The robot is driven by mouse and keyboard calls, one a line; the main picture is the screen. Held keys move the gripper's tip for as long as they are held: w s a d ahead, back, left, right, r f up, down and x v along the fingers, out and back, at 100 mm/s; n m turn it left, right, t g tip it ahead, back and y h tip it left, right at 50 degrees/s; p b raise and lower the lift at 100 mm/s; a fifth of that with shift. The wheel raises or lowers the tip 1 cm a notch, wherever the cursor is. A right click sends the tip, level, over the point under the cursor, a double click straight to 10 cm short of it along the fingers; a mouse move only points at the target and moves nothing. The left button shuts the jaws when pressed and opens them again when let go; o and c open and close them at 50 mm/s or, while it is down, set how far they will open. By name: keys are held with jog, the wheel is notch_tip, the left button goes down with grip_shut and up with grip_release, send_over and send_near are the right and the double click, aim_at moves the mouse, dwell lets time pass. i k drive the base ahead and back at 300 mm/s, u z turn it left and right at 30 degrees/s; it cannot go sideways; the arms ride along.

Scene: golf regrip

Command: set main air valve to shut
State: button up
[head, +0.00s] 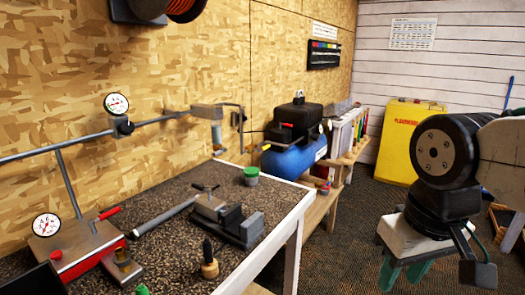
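I cannot tell for sure which fitting is the main air valve. A grey pipe runs along the chipboard wall to an air unit (207,112) with a clear bowl. A small lever fitting (239,118) sits on the wall to its right. Handle positions are too small to read. My gripper (440,262) hangs at the lower right, well away from these fittings. Its fingers are partly hidden, and I see nothing clearly held.
A dark-topped workbench (165,248) fills the lower left, with a vise (228,220), a green-lidded cup (251,176) and a gauge stand. A yellow cabinet (398,128) stands at the back. Carpeted floor (345,215) is clear between bench and arm.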

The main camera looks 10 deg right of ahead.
aim_at(267, 146)
jog(key=k, duration=0.5)
jog(key=z, duration=0.65)
jog(key=i, duration=1.5)
jog(key=u, duration=0.6)
jog(key=i, duration=0.5)
jog(key=u, duration=0.35)
